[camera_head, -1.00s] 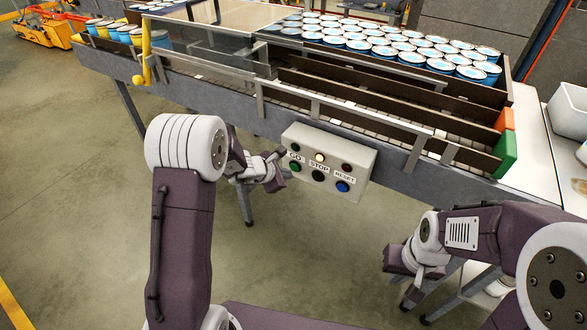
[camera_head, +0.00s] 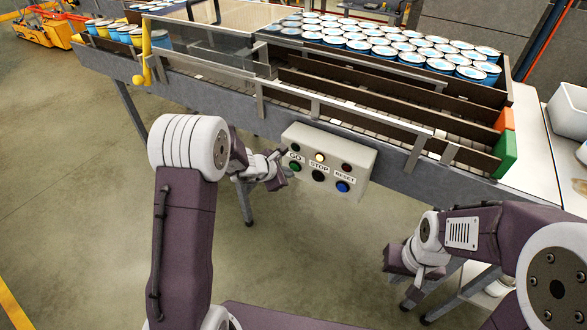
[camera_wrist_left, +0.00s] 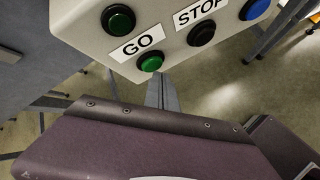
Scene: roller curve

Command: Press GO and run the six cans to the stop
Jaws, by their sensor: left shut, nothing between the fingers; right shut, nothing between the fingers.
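The grey control box (camera_head: 330,165) hangs on the front of the conveyor. Its green GO button (camera_head: 295,167) is at lower left, beside the black STOP button (camera_head: 317,175) and blue RESET button (camera_head: 342,187). GO also shows in the left wrist view (camera_wrist_left: 150,62). My left gripper (camera_head: 281,172) is shut and empty, just left of GO; contact cannot be told. My right gripper (camera_head: 398,259) is shut and empty, low at right, away from the box. Several blue cans (camera_head: 124,33) stand at the conveyor's left end. A green block (camera_head: 505,156) closes the front lane's right end.
Many white-lidded blue cans (camera_head: 440,66) stand packed behind the lanes. Above the buttons, the middle lamp (camera_head: 320,157) glows pale yellow; the others look dark. A yellow post (camera_head: 146,55) stands at the conveyor's left. Open floor lies below the conveyor at left.

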